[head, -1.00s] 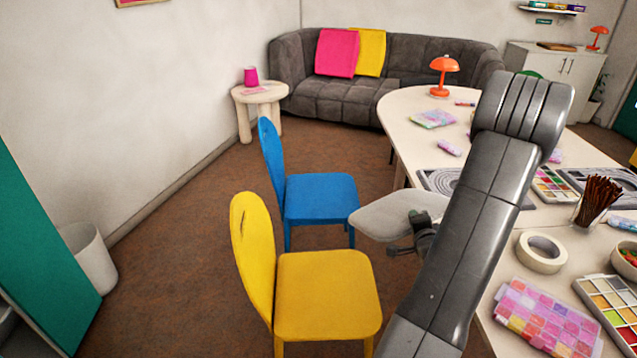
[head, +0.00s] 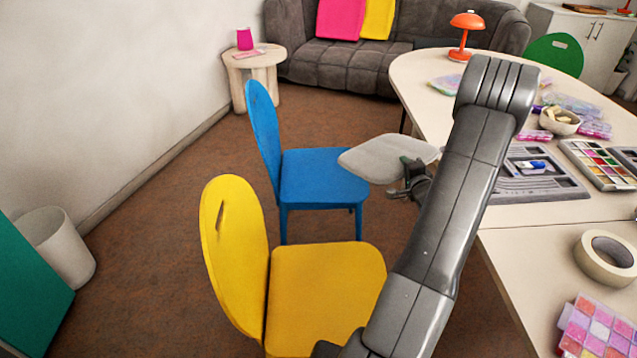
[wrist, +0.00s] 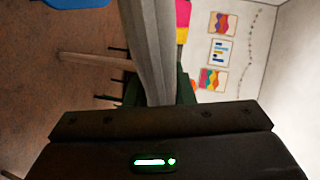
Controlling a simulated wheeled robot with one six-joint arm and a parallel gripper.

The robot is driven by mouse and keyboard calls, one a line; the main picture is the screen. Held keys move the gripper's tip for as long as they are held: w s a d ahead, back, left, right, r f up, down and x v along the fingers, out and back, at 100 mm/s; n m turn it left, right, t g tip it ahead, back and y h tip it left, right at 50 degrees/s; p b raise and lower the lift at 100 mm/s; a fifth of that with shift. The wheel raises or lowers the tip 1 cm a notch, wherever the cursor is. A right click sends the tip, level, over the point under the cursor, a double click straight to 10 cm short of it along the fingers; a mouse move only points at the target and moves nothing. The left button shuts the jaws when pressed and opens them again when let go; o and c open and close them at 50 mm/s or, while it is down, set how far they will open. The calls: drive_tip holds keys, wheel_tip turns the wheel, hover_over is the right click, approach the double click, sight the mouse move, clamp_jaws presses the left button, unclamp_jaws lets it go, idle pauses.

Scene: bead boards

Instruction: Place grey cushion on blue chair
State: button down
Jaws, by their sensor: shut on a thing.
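The grey cushion (head: 385,158) is held in the air by my gripper (head: 412,180), which is shut on its near right edge. In the head view it hangs level with the blue chair's seat in the picture, at its right, partly overlapping the seat's right edge. The blue chair (head: 318,172) stands upright with its backrest at the left, and its seat is empty. In the wrist view the cushion (wrist: 150,50) appears edge-on in the jaws, and a piece of blue (wrist: 75,3) shows at the top left.
A yellow chair (head: 328,285) stands in front of the blue one. A long table (head: 500,235) with paint sets and tape lies at the right. A round side table (head: 253,65) and a grey sofa (head: 350,68) are behind.

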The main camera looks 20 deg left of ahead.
drive_tip(key=w+a+f+y+b, duration=0.2)
drive_tip(key=w+a+f+b, duration=0.2)
drive_tip(key=f+b, duration=0.25)
drive_tip(key=w+a+f+n+g+y+b, duration=0.1)
drive_tip(key=w+a+f+y+b, duration=0.1)
drive_tip(key=w+a+f+b, duration=0.35)
drive_tip(key=w+a+f+y+b, duration=0.1)
drive_tip(key=w+a+f+b, duration=0.2)
drive_tip(key=f+b, duration=0.45)
wheel_tip(320, 180, down, 11)
drive_tip(key=b, duration=0.2)
drive_tip(key=shift+d+r, duration=0.2)
drive_tip(key=shift+f, duration=0.15)
drive_tip(key=c, duration=1.2)
unclamp_jaws()
drive_tip(key=shift+s, duration=0.1)
drive_tip(key=shift+c, duration=0.2)
